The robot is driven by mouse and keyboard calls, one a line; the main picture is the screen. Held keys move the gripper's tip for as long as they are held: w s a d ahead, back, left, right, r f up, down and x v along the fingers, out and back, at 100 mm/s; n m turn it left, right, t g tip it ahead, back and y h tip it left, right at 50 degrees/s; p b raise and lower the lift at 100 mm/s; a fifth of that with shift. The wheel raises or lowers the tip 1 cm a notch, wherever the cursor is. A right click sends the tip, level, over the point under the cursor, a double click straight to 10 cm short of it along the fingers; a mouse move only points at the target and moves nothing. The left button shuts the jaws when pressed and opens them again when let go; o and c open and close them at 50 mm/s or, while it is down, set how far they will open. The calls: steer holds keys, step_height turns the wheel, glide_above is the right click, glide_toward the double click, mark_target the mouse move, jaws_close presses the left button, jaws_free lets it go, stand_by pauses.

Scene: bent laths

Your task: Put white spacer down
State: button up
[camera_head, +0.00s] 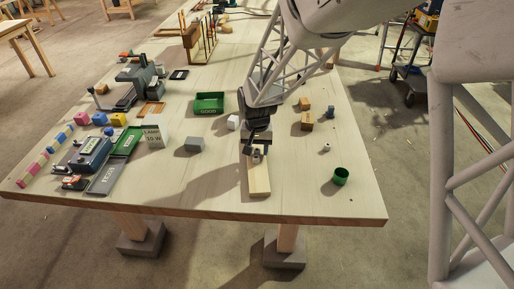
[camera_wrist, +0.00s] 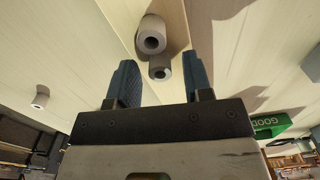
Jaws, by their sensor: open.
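My gripper (camera_head: 256,152) hangs over the pale wooden lath (camera_head: 259,180) near the table's front edge. In the wrist view my gripper (camera_wrist: 161,65) has its two blue fingers apart, with nothing clamped. A light hollow cylinder (camera_wrist: 152,36), which looks like a white spacer, shows just beyond the fingertips, over the lath. A darker grey ring-ended piece (camera_wrist: 160,68) shows close beside it, between the fingers; whether they touch is unclear. Another small white spacer (camera_head: 326,147) lies on the table to the right, and also shows in the wrist view (camera_wrist: 41,97).
A green GOOD tray (camera_head: 210,103) stands behind my gripper to the left. A green cup (camera_head: 340,176) stands at the right. A grey block (camera_head: 194,145) and a white cube (camera_head: 233,122) lie to the left. Wooden blocks (camera_head: 306,121) stand behind on the right. The front right is mostly clear.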

mark_target(257, 150)
steer(key=shift+r, duration=0.1)
step_height(257, 150, up, 12)
stand_by(0.8)
steer(key=shift+r, duration=0.1)
stand_by(0.6)
steer(key=s+d+r+t, duration=0.1)
steer(key=s+d+r, duration=0.3)
steer(key=s+d, duration=0.25)
steer(key=s+d+r, duration=0.4)
steer(key=s+d, duration=0.2)
steer(key=d, duration=0.1)
steer(key=s+d, duration=0.4)
steer(key=s, duration=0.4)
steer(key=s+d+t, duration=0.1)
steer(key=s+d, duration=0.4)
steer(key=s, duration=0.3)
steer(key=shift+s+d+t, duration=0.2)
steer(key=shift+s+t, duration=0.1)
steer(key=shift+s, duration=0.05)
